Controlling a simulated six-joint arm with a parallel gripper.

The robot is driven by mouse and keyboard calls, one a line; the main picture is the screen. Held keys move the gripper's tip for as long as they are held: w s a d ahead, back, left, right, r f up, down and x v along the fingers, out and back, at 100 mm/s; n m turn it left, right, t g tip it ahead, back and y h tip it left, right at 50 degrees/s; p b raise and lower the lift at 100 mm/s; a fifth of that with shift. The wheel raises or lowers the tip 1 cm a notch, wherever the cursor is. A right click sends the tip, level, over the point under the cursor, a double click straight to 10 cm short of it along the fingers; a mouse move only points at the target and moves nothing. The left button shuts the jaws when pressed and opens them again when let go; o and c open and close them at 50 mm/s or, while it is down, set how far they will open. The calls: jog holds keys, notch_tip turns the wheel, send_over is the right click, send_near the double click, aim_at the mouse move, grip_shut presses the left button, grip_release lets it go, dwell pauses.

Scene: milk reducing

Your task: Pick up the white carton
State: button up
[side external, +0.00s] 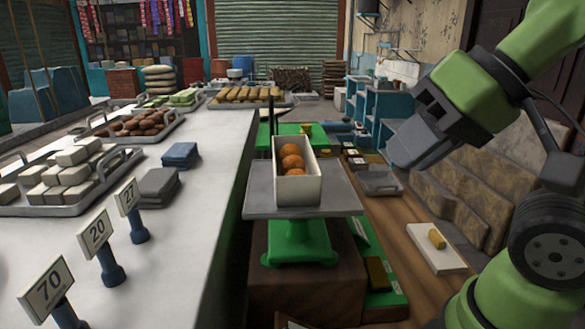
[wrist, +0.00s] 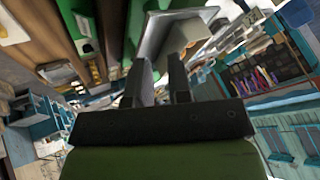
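The white carton (side external: 298,190) is an open-topped box with several round orange-brown items inside. It stands upright on the grey pan (side external: 258,202) of a green scale (side external: 298,240) in the side view. My gripper (side external: 403,155) is above and to the right of the carton, well apart from it, and points down to the left. In the wrist view my gripper (wrist: 159,75) has its two dark fingers apart with nothing held between them.
A white counter (side external: 190,220) runs along the left with trays of blocks (side external: 72,175), folded cloths (side external: 160,187) and number signs (side external: 97,235). A white board with a yellow block (side external: 437,240) lies at right. The air between my gripper and the carton looks clear.

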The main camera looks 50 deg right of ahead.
jog(key=o, duration=1.3)
jog(key=m+g+h, duration=0.4)
jog(key=h, duration=0.1)
send_near(294, 157)
jog(key=shift+d+f, duration=0.1)
jog(key=shift+f, duration=0.15)
jog(key=shift+w, duration=0.2)
jog(key=shift+m, duration=0.3)
jog(key=x, duration=0.4)
jog(key=shift+w+f, duration=0.2)
jog(key=shift+f, duration=0.15)
jog(key=shift+x, duration=2.55)
